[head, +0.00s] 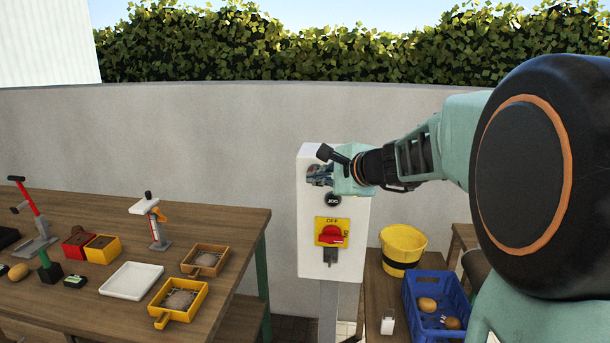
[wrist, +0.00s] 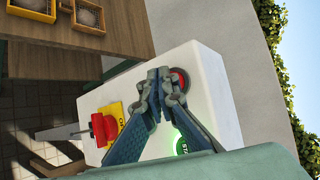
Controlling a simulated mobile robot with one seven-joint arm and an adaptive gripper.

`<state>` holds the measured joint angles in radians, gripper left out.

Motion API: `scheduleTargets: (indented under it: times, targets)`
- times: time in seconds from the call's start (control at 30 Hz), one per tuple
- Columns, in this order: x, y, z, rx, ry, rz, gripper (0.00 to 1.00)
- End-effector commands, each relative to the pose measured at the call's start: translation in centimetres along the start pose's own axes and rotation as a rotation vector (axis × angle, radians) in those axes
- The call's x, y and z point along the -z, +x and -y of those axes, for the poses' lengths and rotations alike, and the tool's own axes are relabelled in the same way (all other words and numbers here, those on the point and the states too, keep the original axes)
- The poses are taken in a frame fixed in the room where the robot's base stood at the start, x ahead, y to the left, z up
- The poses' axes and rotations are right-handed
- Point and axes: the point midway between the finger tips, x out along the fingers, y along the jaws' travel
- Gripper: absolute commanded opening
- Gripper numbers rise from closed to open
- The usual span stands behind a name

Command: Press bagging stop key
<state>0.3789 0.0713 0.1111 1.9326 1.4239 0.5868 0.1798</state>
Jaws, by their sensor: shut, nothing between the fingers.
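The white control box (head: 345,245) stands upright on a grey post in the head view. In the wrist view a round red key (wrist: 184,79) shows on the box's face, partly covered by a fingertip; I take it to be the stop key. A lit green start key (wrist: 186,147) sits on the same face, partly behind a finger. My gripper (wrist: 158,73) is shut and empty, its tips beside the red key; I cannot tell whether they touch it. In the head view my gripper (head: 318,174) covers the box's upper part and hides these keys.
Below my gripper are a black JOG key (head: 333,201) and a red rotary switch (head: 332,235) on a yellow plate. A wooden table (head: 225,222) with trays and tools stands left. A yellow bucket (head: 402,243) and blue crate (head: 413,310) stand right. A wall is behind.

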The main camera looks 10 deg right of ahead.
Motion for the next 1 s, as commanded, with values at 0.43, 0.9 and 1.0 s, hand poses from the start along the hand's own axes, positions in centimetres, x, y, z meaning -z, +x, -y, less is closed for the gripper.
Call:
scheduleTargets:
  times: [0.43,0.9,1.0]
  targets:
    - [0.29,0.41,0.25,-0.001,0.0,0.0,0.0]
    - [0.4,0.51,0.32,0.0,0.001,-0.001,0.0]
    - [0.29,0.34,0.2,0.001,0.0,-0.001,0.0]
